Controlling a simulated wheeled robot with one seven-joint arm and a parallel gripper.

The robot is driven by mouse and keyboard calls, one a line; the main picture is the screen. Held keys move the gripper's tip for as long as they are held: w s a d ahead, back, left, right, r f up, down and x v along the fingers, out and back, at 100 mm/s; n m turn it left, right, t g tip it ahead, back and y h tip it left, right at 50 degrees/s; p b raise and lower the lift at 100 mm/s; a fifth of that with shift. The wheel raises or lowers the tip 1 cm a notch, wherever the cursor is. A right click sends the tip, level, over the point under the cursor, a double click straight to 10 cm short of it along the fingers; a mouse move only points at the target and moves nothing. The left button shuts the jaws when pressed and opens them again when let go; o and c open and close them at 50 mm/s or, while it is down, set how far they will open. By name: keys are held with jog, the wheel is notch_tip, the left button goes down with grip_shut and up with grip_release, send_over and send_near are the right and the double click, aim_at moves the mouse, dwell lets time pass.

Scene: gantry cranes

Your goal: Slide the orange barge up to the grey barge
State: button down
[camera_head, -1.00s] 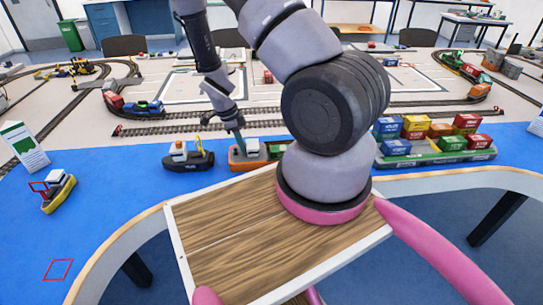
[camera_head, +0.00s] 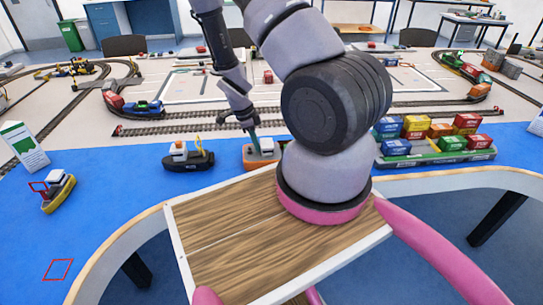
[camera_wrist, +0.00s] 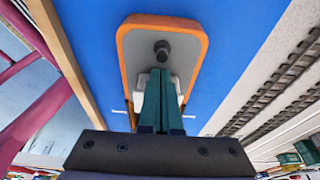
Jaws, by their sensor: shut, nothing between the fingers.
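The orange barge (camera_head: 251,161) floats on the blue strip left of my arm, with a white cabin on its deck; my arm hides its right part. In the wrist view the orange barge (camera_wrist: 204,50) shows its orange rim, grey deck and a dark bollard. My gripper (camera_head: 257,149) is shut, its teal fingers pointing down at the barge's deck. In the wrist view the shut fingertips (camera_wrist: 160,73) lie between the bollard and the white cabin; contact is unclear. A barge with a green-grey hull (camera_head: 440,157) carries coloured containers at right; I cannot tell whether it is the grey barge.
A black tug (camera_head: 188,162) lies left of the orange barge, with a clear blue gap between. A yellow-and-grey boat (camera_head: 59,194) and a white sign (camera_head: 24,147) are at far left. Railway tracks (camera_head: 180,128) run behind the blue strip. A wooden tray (camera_head: 230,240) is in front.

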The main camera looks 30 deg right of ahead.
aim_at(265, 143)
jog(key=shift+s+d, duration=0.35)
jog(key=shift+d, duration=0.45)
jog(key=shift+s+d, duration=0.3)
jog(key=shift+d, duration=0.5)
jog(key=shift+a, duration=0.15)
jog(key=shift+w+a+r, duration=0.25)
jog(key=shift+a, duration=0.2)
jog(key=d+v, duration=0.2)
jog(key=v, duration=0.7)
jog(key=shift+s+r, duration=0.4)
jog(key=shift+r, duration=0.2)
